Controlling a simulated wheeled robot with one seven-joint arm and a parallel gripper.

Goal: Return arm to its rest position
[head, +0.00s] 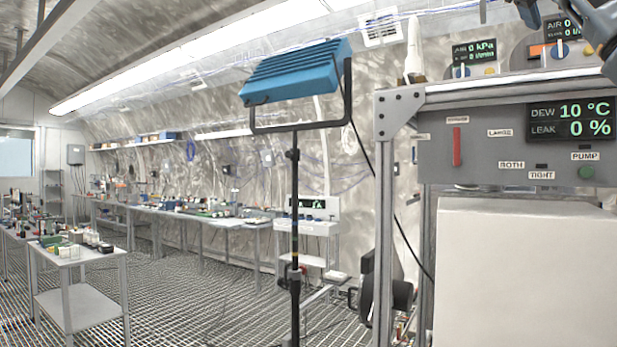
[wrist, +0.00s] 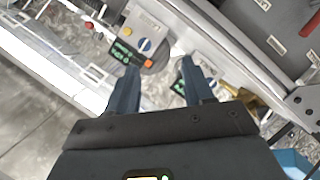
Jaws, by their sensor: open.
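My gripper (wrist: 160,78) shows in the wrist view with its two dark fingers apart and nothing between them. Beyond the fingertips is a light panel with a small green-lit display (wrist: 126,52) and a blue round knob (wrist: 145,45). In the head view a dark part of my arm (head: 603,32) shows at the top right corner, raised above the grey control panel (head: 470,165). The rest of the arm is cut off by the picture edge.
A blue lamp (head: 297,72) on a stand is left of the frame post (head: 384,230). Grated floor (head: 190,300) lies open at left.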

